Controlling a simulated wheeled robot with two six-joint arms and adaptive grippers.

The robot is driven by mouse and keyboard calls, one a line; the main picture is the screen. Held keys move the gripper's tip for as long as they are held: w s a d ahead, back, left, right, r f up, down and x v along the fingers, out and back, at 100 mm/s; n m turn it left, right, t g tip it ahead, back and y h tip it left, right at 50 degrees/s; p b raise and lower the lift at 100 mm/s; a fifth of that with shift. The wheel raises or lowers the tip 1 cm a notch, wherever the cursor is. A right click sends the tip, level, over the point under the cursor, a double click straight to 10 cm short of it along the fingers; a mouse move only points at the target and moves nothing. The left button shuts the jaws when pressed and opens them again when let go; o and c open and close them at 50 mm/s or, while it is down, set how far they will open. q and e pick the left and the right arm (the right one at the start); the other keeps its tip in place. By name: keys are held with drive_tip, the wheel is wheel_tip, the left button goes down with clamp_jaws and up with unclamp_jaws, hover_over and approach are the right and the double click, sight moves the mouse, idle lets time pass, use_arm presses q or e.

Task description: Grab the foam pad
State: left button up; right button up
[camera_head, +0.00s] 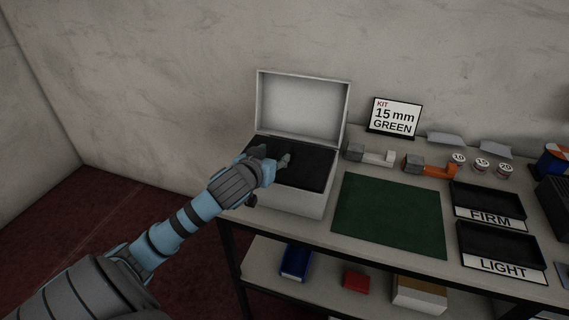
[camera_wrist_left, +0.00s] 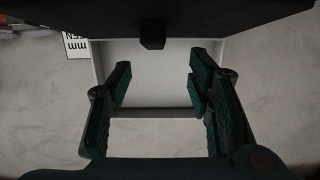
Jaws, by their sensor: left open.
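A white box (camera_head: 297,204) stands open at the left end of the table, its lid (camera_head: 302,107) raised at the back. A dark foam pad (camera_head: 308,176) appears to fill its inside. My left gripper (camera_head: 273,158) is at the left part of the box opening, over the dark surface. Its fingers are open and apart in the left wrist view (camera_wrist_left: 162,85), with the pale lid showing between them and nothing held. I cannot tell whether the fingertips touch the foam. My arm hides the box's left side. My right gripper is not in view.
A green mat (camera_head: 388,215) lies right of the box. Trays marked FIRM (camera_head: 487,203) and LIGHT (camera_head: 497,242), grey (camera_head: 370,155) and orange (camera_head: 430,165) tools and small round pots (camera_head: 481,162) stand further right. A sign reading 15 mm GREEN (camera_head: 395,116) stands behind.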

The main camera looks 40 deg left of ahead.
sight(284, 153)
use_arm(q)
drive_tip(key=x, duration=0.4)
drive_tip(key=b+x, duration=0.1)
drive_tip(key=x, duration=0.1)
drive_tip(key=shift+w+d+f, duration=0.2)
drive_tip(key=shift+d+f, duration=0.15)
drive_tip(key=shift+f, duration=0.05)
clamp_jaws()
